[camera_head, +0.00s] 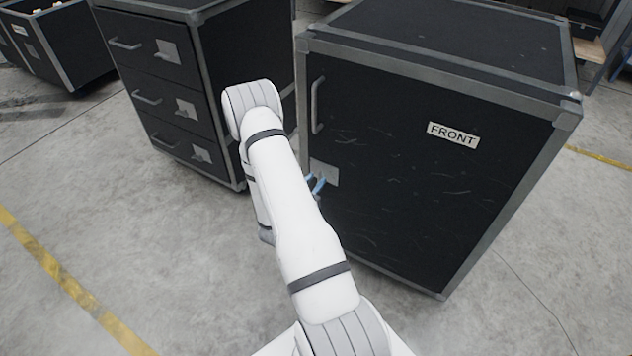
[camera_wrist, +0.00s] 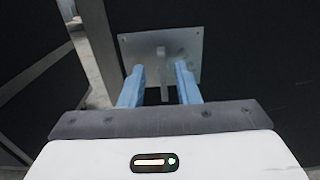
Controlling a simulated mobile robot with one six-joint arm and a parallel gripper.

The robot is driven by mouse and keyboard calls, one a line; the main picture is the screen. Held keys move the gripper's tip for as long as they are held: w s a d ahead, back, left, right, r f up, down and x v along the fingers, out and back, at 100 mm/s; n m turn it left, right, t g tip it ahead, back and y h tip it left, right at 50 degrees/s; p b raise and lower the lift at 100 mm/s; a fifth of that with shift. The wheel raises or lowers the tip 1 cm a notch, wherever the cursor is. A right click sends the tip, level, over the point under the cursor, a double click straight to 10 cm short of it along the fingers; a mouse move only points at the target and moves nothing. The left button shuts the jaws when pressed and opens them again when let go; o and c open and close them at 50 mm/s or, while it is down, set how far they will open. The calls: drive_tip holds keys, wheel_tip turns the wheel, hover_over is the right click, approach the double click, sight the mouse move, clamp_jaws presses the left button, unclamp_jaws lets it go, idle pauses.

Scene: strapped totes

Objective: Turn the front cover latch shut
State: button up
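The front cover (camera_head: 420,170) is the closed black door of the right case, with a FRONT label (camera_head: 453,135) on it. Its latch plate (camera_head: 326,173) is a grey square low on the door's left side, partly hidden by my arm. In the wrist view the latch plate (camera_wrist: 188,47) shows with a narrow grey latch lever (camera_wrist: 163,80) hanging roughly vertical at its middle. My gripper (camera_wrist: 160,75) has blue fingers, apart, one on each side of the lever; I cannot tell whether they touch it. The blue fingertips (camera_head: 317,184) also show in the head view at the plate.
A grey handle (camera_head: 317,105) stands out above the latch plate. A black drawer case (camera_head: 170,90) with several handles and latches stands to the left, with a narrow gap between the cases. Another case (camera_head: 55,40) is at the far left. The concrete floor in front is clear.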

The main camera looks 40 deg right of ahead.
drive_tip(key=shift+c, duration=0.2)
clamp_jaws()
drive_tip(key=m+b, duration=0.5)
drive_tip(key=m, duration=0.1)
drive_tip(key=m+b, duration=0.5)
drive_tip(key=b, duration=0.1)
drive_tip(key=m+b, duration=0.6)
drive_tip(key=shift+f+m, duration=0.25)
drive_tip(key=shift+m, duration=0.05)
drive_tip(key=shift+s+b, duration=0.1)
drive_tip(key=shift+b, duration=0.2)
idle(0.3)
drive_tip(key=shift+o, duration=0.2)
unclamp_jaws()
drive_tip(key=shift+d, duration=0.1)
drive_tip(key=shift+s, duration=0.1)
